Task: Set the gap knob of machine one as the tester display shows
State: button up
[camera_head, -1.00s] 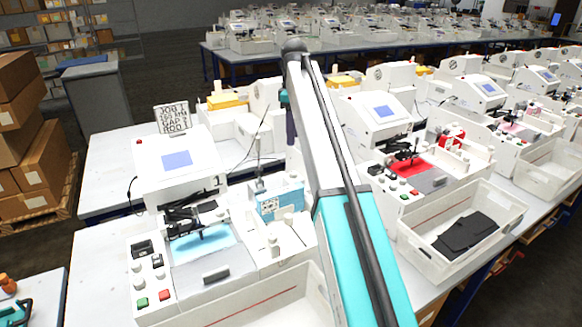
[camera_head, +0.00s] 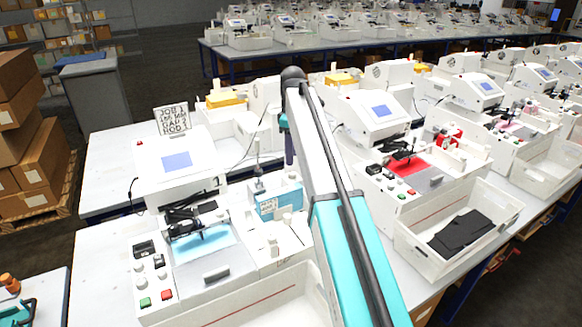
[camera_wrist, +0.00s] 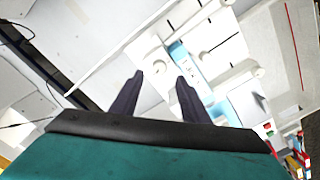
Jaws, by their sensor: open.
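Which knob is the gap knob cannot be told. A light-blue box (camera_head: 268,208) with a white label stands at its right; it may be the tester, and no reading is legible. The light-blue box also shows in the wrist view (camera_wrist: 181,54), beyond my fingers. My gripper (camera_wrist: 160,88) is open and empty, its two dark fingers apart, above the bench.
A printed card (camera_head: 171,118) stands behind the machine; its small text is hard to read. Green (camera_head: 145,302) and red (camera_head: 167,295) buttons sit at the panel's front. A white tray (camera_head: 250,308) lies in front. A similar machine with a red bed (camera_head: 407,168) stands to the right.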

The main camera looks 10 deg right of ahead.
aim_at(292, 173)
jog(key=shift+f+p, duration=1.2)
jog(key=shift+f, duration=2.3)
